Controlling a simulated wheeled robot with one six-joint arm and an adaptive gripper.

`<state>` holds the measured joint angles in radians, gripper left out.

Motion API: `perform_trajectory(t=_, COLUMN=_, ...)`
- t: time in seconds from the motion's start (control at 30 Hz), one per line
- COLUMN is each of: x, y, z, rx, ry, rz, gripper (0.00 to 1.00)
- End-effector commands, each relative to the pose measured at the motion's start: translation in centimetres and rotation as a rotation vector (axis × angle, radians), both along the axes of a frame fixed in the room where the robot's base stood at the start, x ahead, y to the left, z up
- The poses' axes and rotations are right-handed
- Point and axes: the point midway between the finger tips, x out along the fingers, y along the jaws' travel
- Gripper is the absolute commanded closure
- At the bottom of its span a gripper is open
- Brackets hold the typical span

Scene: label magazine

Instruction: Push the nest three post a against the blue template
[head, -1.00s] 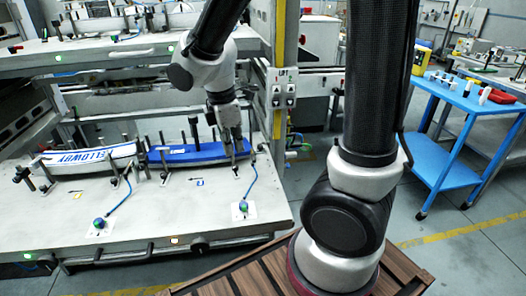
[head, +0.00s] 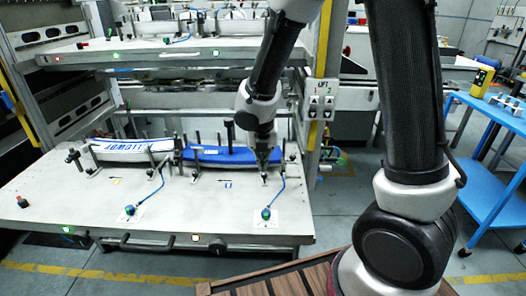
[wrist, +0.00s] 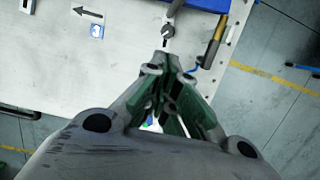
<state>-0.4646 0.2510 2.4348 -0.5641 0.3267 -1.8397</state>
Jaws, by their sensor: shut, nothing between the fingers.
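The blue template (head: 218,154) lies on the table at the right of a white template, with upright posts along it. My gripper (head: 264,178) is shut and empty, pointing down in front of the blue template's right end. In the wrist view my gripper (wrist: 168,72) points at a small dark post (wrist: 168,34) with a ring-shaped foot, just beyond the fingertips. I cannot tell whether they touch. An edge of the blue template (wrist: 208,4) shows at the top of the wrist view. I cannot tell which post is post a; the gripper hides part of that area in the head view.
The white lettered template (head: 132,150) lies at the left. A dark and yellow handle (wrist: 214,44) is right of the post. The table front (head: 190,215) is mostly clear.

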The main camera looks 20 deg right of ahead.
Motion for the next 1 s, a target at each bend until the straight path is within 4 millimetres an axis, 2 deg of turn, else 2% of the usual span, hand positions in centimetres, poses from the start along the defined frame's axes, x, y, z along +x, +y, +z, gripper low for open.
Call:
perform_trajectory(t=0.07, x=0.2, y=-0.2, z=-1.7, rx=-0.002, ry=0.008, rz=0.0, gripper=1.0)
perform_trajectory(t=0.3, x=1.1, y=-0.4, z=-4.0, rx=0.002, ry=0.004, rz=-0.002, gripper=1.0)
perform_trajectory(t=0.4, x=2.6, y=-0.8, z=-3.8, rx=0.002, ry=-0.001, rz=-0.004, gripper=1.0)
perform_trajectory(t=0.6, x=4.3, y=-1.4, z=-3.8, rx=0.002, ry=0.0, rz=-0.003, gripper=1.0)
perform_trajectory(t=1.0, x=4.7, y=-1.5, z=-3.8, rx=0.002, ry=0.002, rz=-0.001, gripper=1.0)
